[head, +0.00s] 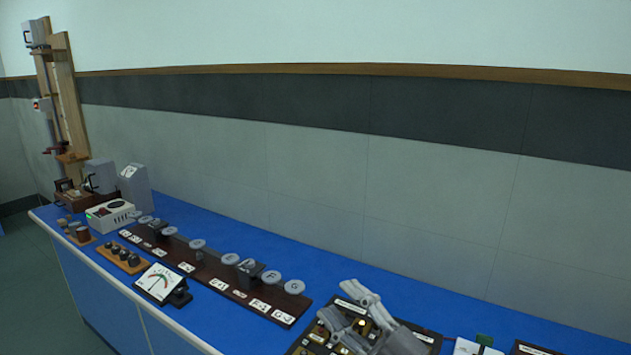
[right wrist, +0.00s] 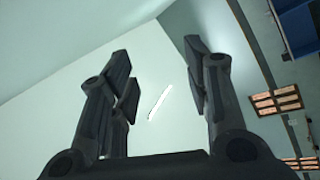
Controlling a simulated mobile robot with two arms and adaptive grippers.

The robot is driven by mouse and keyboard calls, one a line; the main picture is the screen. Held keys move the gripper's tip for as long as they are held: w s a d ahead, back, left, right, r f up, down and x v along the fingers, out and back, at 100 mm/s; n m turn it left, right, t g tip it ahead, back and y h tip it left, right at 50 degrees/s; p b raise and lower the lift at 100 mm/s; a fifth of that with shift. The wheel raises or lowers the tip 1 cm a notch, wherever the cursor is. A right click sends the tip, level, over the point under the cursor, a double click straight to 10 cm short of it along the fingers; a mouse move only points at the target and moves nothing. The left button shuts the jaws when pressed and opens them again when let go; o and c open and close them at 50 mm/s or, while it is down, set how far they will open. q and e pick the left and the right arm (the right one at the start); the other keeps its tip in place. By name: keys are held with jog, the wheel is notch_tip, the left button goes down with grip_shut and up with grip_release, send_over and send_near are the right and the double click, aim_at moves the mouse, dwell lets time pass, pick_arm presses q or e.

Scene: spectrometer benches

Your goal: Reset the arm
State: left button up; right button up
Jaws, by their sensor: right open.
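My right gripper (head: 352,308) is at the bottom of the head view, right of centre, in front of a dark board with brass parts and white labels. In the right wrist view its two dark fingers (right wrist: 158,75) stand wide apart. Nothing is between them; only pale wall or ceiling and a bright light strip show behind. My left gripper is not in the head view.
The blue bench (head: 330,272) carries a long dark board (head: 215,283) with round discs, a dial meter (head: 160,283), a grey-white box (head: 110,214) and a tall wooden stand (head: 70,95). The bench strip along the wall is clear.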

jog(key=d+f+m+t+h, duration=0.3)
jog(key=d+f+m+h, duration=0.5)
jog(key=d+m+h, duration=0.45)
jog(key=s+d+f+m+g+h, duration=0.2)
jog(key=s+f+m+g, duration=0.15)
jog(key=f, duration=0.25)
jog(key=s+d+f+m+g+h, duration=0.2)
jog(key=s+f+g, duration=0.1)
jog(key=s+f, duration=0.15)
jog(key=s+a+f+g+y, duration=0.1)
jog(key=s+f+g, duration=0.4)
jog(key=s, duration=0.5)
jog(key=s+f+g+y, duration=0.1)
jog(key=s+f+g, duration=0.4)
jog(key=s, duration=0.5)
notch_tip(320, 180, down, 30)
jog(key=s, duration=0.1)
jog(key=s+d+f+g+b, duration=0.1)
jog(key=s+d+f, duration=0.2)
jog(key=s+f, duration=1.2)
jog(key=shift+s+f+h+b, duration=0.15)
jog(key=shift+s+h+b, duration=0.2)
jog(key=shift+s, duration=0.4)
